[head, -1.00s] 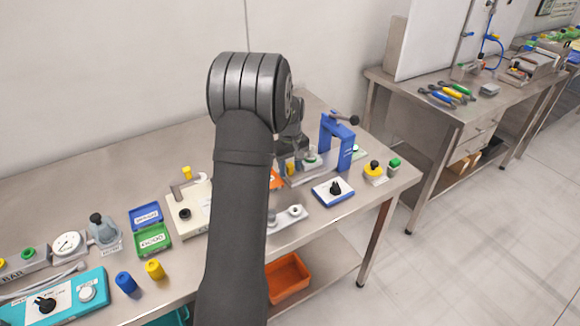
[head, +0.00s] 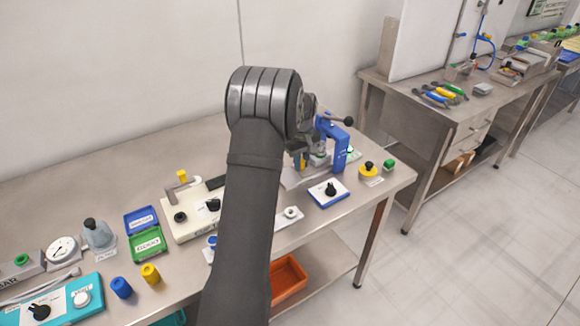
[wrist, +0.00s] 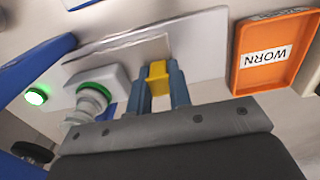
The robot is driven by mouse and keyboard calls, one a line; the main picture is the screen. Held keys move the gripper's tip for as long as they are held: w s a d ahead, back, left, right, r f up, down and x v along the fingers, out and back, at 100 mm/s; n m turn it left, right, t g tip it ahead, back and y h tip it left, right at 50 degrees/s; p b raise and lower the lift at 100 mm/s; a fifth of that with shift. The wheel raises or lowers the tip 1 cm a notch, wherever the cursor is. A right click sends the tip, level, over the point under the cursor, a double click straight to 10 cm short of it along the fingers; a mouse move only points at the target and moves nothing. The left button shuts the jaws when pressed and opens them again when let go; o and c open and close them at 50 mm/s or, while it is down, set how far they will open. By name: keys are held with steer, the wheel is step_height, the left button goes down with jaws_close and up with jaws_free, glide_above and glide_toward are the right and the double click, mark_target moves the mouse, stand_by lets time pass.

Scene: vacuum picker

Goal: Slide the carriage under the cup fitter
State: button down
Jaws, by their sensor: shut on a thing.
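The cup fitter is a blue press frame (head: 335,140) with a black-knobbed lever, at the right end of the bench. Its blue body also shows at the left of the wrist view (wrist: 35,68). The grey carriage (wrist: 108,76) carries a green ring and a pale ribbed cup (wrist: 92,100) on its left side. My gripper (wrist: 158,82) is shut on the yellow handle (wrist: 157,72) at the carriage's right. The cup appears close to the blue frame; the wrist view does not show whether it is directly beneath. My arm hides part of the head view.
An orange tray marked WORN (wrist: 272,50) lies to the right in the wrist view. A green lamp (wrist: 36,97) is lit. A blue-edged box with a black knob (head: 329,192) and a yellow-based black button (head: 369,170) stand near the press.

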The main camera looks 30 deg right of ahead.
steer(key=shift+d, duration=0.4)
steer(key=c, duration=1.3)
jaws_free()
step_height(320, 180, up, 18)
steer(key=shift+f, duration=0.25)
steer(key=shift+a, duration=0.1)
